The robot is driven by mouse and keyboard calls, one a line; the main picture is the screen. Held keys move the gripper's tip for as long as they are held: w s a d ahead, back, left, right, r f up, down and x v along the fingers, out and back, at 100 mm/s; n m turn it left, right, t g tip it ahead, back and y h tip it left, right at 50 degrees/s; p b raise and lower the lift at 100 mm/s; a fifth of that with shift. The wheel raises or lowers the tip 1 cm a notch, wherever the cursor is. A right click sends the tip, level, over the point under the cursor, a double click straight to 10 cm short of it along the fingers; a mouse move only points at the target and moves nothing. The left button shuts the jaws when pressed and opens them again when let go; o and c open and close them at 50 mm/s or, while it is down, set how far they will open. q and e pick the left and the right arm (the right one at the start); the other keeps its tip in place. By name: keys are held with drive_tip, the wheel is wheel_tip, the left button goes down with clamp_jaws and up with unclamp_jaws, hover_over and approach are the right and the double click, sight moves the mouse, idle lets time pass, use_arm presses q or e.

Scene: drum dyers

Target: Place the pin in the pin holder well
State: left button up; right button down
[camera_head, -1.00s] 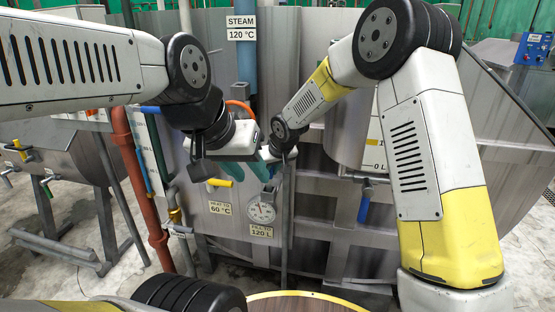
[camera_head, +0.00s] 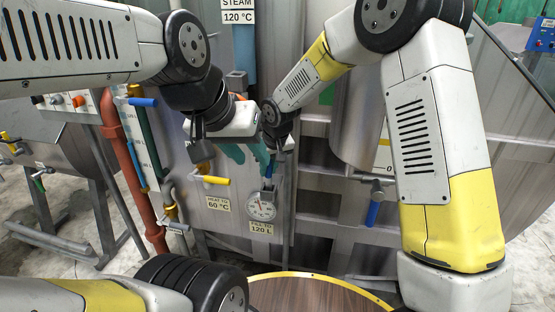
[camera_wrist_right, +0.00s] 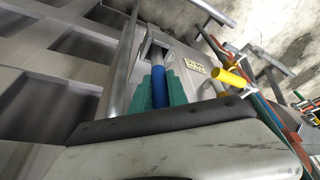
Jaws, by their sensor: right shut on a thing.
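In the head view my right gripper (camera_head: 265,155) is low in front of the steel drum, just above the dial gauge. My left gripper (camera_head: 233,152) is close beside it on the left; its fingertips are partly hidden and its opening is unclear.
The dial gauge (camera_head: 262,206) hangs on the steel drum (camera_head: 320,205). A yellow valve handle (camera_head: 216,180) is left of it, and a blue lever (camera_head: 373,212) is to the right. A red pipe (camera_head: 140,180) runs at left. A round brown, yellow-rimmed top (camera_head: 310,295) is in front.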

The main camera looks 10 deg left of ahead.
drive_tip(key=shift+f, duration=0.1)
drive_tip(key=c, duration=1.3)
unclamp_jaws()
drive_tip(key=shift+r, duration=0.45)
drive_tip(key=s+d+r, duration=0.4)
drive_tip(key=s+d, duration=0.4)
drive_tip(key=s, duration=0.3)
drive_tip(key=shift+s+d, duration=0.1)
